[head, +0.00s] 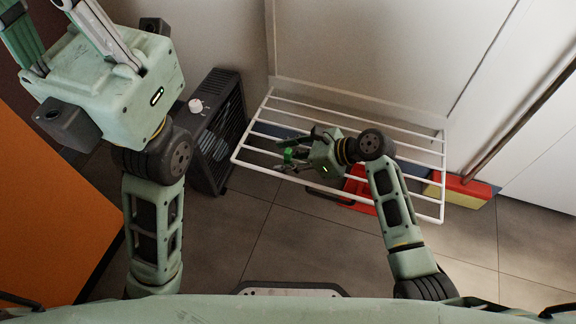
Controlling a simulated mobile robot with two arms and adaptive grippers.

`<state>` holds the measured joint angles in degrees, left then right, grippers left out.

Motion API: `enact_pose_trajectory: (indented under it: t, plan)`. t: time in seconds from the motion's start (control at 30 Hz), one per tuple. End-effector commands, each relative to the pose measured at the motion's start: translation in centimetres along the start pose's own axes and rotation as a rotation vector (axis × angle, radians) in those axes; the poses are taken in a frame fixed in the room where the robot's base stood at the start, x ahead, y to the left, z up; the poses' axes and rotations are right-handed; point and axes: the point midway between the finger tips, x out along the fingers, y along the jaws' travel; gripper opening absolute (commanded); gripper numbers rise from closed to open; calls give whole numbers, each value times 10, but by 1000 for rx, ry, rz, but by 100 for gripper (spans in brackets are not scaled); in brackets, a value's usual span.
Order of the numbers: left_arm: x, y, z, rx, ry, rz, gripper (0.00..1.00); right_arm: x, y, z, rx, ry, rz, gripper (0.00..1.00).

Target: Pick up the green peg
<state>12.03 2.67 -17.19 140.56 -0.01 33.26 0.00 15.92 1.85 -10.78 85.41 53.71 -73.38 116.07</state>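The green peg (289,156) is a small bright green piece at a bar of the white rack, left of the middle. My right gripper (288,153) reaches in from the right over the rack, its fingers at the peg. The fingers partly hide the peg. At this size I cannot tell whether they are closed on it or only around it. My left gripper (62,32) is raised close to the camera at the upper left, with its fingers spread apart and nothing visible between them.
The white wire rack (268,122) stands out from the wall. A black heater (221,130) with a white knob stands left of it. Red, yellow and blue boxes (458,190) lie below the rack. An orange panel (50,215) is at left. Grey tiled floor is clear in front.

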Motion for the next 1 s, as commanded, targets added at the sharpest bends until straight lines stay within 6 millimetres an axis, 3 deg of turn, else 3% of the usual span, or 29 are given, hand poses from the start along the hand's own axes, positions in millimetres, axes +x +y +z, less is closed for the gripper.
enact_pose_trajectory:
  t: [0.17,0.6,1.0]
  plan:
    - [1,0,0,0,0,0,0,0,0,1,0,0,0,38]
    - [0,0,0,-1,0,0,0,0,0,0,0,0,0,0]
    - [6,-1,0,-1,3,-2,0,-5,0,8,-1,-1,0,0]
